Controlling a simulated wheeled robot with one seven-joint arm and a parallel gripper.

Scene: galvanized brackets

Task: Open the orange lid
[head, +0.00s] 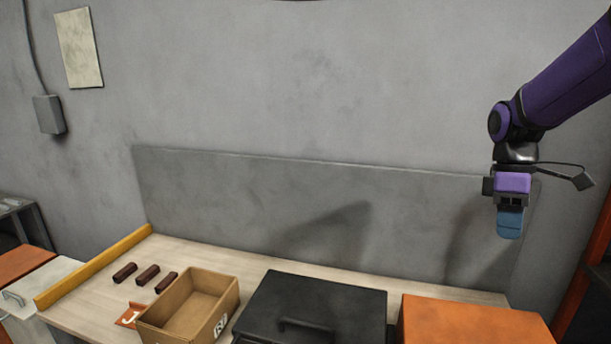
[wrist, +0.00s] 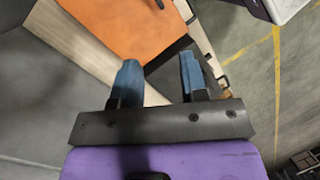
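An orange lid (head: 465,322) lies at the bottom right of the head view, beside a black box, and is cut off by the picture's lower edge. It looks flat and closed. In the wrist view the orange lid (wrist: 120,28) fills the top middle, with part of a dark handle at the upper edge. My gripper (head: 509,228) hangs above and behind the lid in the head view, near the grey back panel. In the wrist view my gripper (wrist: 159,62) shows two blue fingers wide apart with nothing between them, clear of the lid.
A black box (head: 335,296) with a handle stands left of the orange lid. Further left are an open cardboard box (head: 215,285) and several dark brown bars (head: 148,274) on the wooden table. A yellow strip (head: 95,268) edges the table's left side. A grey panel (head: 290,190) stands behind.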

